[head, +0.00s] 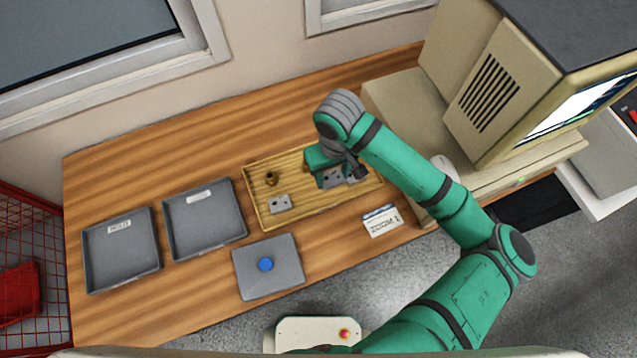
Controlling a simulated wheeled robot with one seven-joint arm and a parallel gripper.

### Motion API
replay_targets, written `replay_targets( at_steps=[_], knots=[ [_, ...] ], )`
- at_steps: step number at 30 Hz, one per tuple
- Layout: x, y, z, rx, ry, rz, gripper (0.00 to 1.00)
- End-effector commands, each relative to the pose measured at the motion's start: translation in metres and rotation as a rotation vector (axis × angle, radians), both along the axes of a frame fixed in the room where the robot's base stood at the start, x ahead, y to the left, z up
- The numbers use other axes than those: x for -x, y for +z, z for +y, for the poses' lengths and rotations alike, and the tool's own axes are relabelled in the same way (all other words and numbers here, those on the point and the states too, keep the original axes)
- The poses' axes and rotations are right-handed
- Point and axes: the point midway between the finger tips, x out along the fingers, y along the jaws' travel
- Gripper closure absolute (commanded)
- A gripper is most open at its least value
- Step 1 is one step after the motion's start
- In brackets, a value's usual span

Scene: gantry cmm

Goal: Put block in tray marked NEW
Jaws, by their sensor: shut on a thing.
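My gripper (345,172) is over the right part of a yellow wooden tray (256,218), shut on a grey block (332,181) with dark holes. The gripper and arm partly hide this block, and I cannot tell whether it is lifted off the tray floor. A second grey block (279,203) with holes lies in the wooden tray, left of the gripper. Two dark grey trays stand empty on the left: a far-left tray (91,262) and a nearer tray (173,232). Each has a white label at its back, too small to read surely.
A brass-coloured part (271,179) stands in the wooden tray. A grey plate (285,284) with a blue disc (265,264) lies in front. A printed card (382,220) lies right of it. A beige computer (500,80) fills the right. Bare wooden table (200,130) shows behind the trays.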

Motion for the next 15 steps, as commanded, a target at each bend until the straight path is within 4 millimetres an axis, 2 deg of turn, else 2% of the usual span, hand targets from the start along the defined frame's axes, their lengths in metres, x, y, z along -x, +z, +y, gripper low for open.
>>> replay_targets(
  at_steps=[3,6,15],
  knots=[
    [-0.001,-0.018,0.016,0.000,0.002,0.001,0.78],
    [-0.002,-0.029,0.023,0.000,0.000,0.000,0.78],
    [-0.003,-0.045,0.036,0.000,-0.002,0.000,0.78]
  ],
)
